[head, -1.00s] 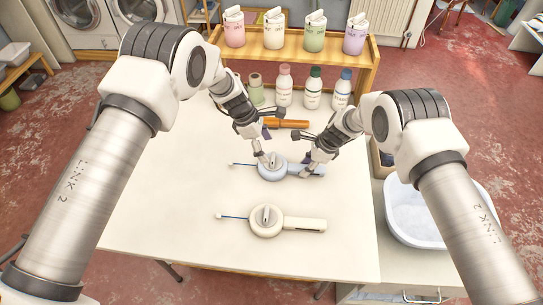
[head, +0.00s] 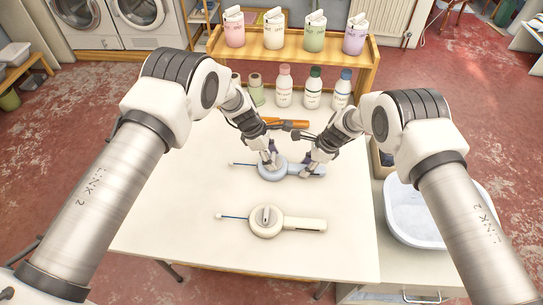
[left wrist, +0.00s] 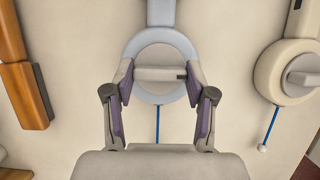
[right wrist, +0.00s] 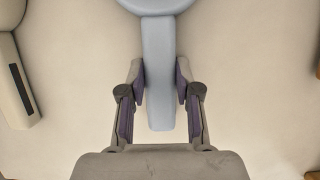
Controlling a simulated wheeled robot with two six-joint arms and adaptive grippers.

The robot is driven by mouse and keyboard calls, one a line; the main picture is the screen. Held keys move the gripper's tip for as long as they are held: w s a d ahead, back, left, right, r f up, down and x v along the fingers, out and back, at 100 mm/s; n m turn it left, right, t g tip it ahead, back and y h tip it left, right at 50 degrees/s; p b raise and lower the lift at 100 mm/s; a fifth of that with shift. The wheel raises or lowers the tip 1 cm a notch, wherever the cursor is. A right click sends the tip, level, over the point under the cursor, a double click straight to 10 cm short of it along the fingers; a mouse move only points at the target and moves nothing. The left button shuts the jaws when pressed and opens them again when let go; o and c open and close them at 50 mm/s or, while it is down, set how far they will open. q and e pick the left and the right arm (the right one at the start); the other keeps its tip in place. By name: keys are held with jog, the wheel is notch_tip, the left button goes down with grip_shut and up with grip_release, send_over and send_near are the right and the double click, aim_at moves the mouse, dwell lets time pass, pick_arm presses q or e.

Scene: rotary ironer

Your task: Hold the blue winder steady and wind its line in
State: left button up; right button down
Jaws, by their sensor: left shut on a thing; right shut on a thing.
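The blue winder (head: 268,177) lies flat on the table, a round body with a straight handle (right wrist: 159,50) to the right. Its short blue line (head: 245,165) sticks out on the left, ending in a pale bead. My left gripper (left wrist: 160,78) is shut on the pale crank bar (left wrist: 160,74) on top of the round body. My right gripper (right wrist: 160,85) is shut on the handle, one finger on each side. A cream winder (head: 266,228) of the same shape lies nearer the front, untouched, with its own blue line.
An orange-brown tool (head: 288,124) lies behind the blue winder. Several bottles (head: 314,92) stand at the back below a wooden shelf (head: 278,52) of containers. A white basin (head: 414,215) is at the right. The front left table (head: 175,220) is clear.

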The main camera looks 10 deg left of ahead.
pick_arm(q)
jog(key=m+g, duration=0.1)
jog(key=m, duration=0.2)
jog(key=m+g, duration=0.1)
jog(key=m, duration=0.2)
jog(key=shift+w+y, duration=0.15)
jog(key=shift+y, duration=0.25)
jog(key=m+g, duration=0.1)
jog(key=m, duration=0.2)
jog(key=m+g+y, duration=0.1)
jog(key=m, duration=0.2)
jog(key=shift+d, duration=0.2)
jog(key=shift+y, duration=0.3)
jog(key=o, duration=1.2)
jog(key=shift+c, duration=0.2)
jog(key=shift+a, duration=0.1)
